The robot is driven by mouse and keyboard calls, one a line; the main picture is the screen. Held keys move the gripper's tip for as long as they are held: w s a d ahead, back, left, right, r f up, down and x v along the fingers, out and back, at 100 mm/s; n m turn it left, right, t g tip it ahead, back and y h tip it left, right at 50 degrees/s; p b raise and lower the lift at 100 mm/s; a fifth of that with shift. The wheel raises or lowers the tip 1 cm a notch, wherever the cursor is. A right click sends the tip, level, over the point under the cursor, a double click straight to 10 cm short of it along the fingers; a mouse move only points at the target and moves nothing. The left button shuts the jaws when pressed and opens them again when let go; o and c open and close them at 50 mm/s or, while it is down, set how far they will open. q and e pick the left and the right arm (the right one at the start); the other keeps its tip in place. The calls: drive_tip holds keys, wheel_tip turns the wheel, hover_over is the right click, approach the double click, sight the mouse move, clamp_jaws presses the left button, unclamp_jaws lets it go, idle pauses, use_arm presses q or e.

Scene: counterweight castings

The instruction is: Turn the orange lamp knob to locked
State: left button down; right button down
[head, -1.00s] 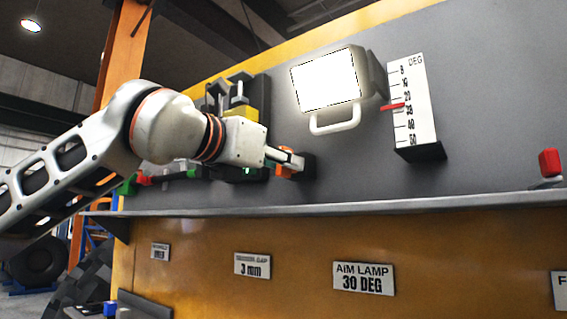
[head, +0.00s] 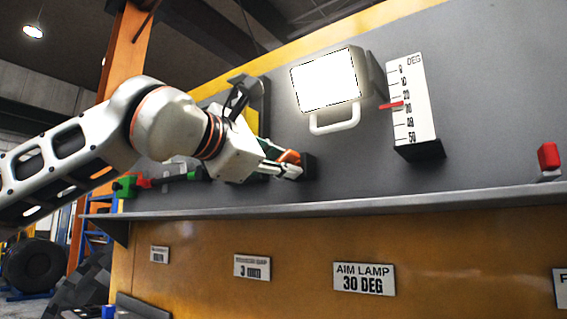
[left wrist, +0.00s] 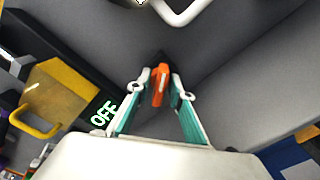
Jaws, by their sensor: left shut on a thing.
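The orange lamp knob (head: 288,156) sits on a dark mount on the grey panel, left of and below the lit lamp (head: 325,82). My left gripper (head: 294,167) is shut on the knob, which also shows between its fingertips in the left wrist view (left wrist: 159,84). The gripper fingers hide part of the knob in the head view. The lamp has a white handle below it. My right gripper is in neither view.
The angle scale (head: 414,105) has a red pointer (head: 391,105) near 30. A shelf ledge (head: 400,204) runs below the knob. A red switch (head: 549,160) stands at the right.

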use_arm(q)
drive_tip(key=m, duration=0.4)
drive_tip(key=shift+m+p, duration=0.3)
drive_tip(key=shift+m, duration=1)
drive_tip(key=shift+f, duration=0.1)
drive_tip(key=c, duration=2.1)
unclamp_jaws()
drive_tip(key=shift+c, duration=0.2)
drive_tip(key=shift+s, duration=0.1)
drive_tip(key=v, duration=1.2)
